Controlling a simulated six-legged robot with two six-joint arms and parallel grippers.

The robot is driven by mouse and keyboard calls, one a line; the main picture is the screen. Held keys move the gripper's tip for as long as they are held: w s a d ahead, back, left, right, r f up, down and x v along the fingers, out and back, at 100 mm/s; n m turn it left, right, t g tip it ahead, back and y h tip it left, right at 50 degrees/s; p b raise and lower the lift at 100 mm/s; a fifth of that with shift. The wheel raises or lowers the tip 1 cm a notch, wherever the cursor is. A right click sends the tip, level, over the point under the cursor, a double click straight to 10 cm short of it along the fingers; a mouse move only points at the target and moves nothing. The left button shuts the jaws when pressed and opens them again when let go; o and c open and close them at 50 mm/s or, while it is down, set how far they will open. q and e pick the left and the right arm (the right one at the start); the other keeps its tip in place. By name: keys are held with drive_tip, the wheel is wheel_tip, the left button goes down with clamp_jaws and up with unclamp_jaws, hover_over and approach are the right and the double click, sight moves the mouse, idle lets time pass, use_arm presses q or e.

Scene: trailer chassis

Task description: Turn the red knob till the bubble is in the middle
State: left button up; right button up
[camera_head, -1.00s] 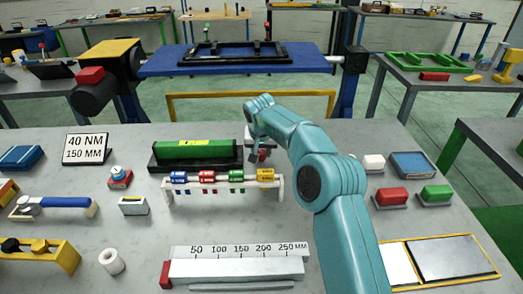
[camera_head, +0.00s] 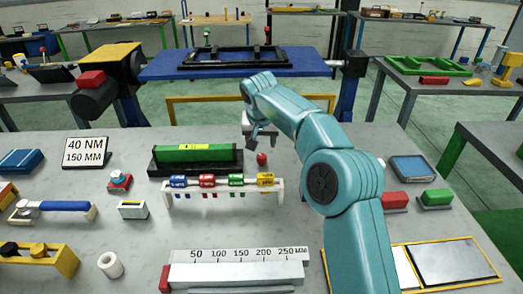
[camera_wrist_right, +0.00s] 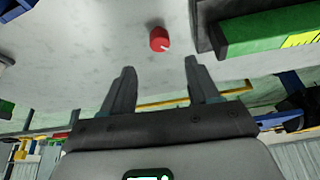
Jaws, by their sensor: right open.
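The red knob (camera_head: 261,159) stands at the right end of the green level (camera_head: 170,153), which lies on a black base. The level has a yellow vial window (camera_head: 195,147); the bubble is too small to make out. My right gripper (camera_head: 256,139) is open and empty, just behind and above the knob, apart from it. In the right wrist view, the knob (camera_wrist_right: 159,40) shows a white mark and lies beyond the gap between the open fingertips (camera_wrist_right: 160,64). The green level (camera_wrist_right: 265,33) is at upper right there. My left gripper is not in view.
A white rack (camera_head: 223,186) with several coloured pieces stands in front of the level. A ruler block (camera_head: 237,272) lies near the front. A sign (camera_head: 86,152) stands at left. Red (camera_head: 395,201) and green (camera_head: 436,199) blocks lie at right.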

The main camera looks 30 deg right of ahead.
drive_tip(key=v, duration=0.7)
drive_tip(key=shift+r+p, duration=0.35)
drive_tip(key=shift+r, duration=0.05)
drive_tip(key=shift+s+f, duration=0.1)
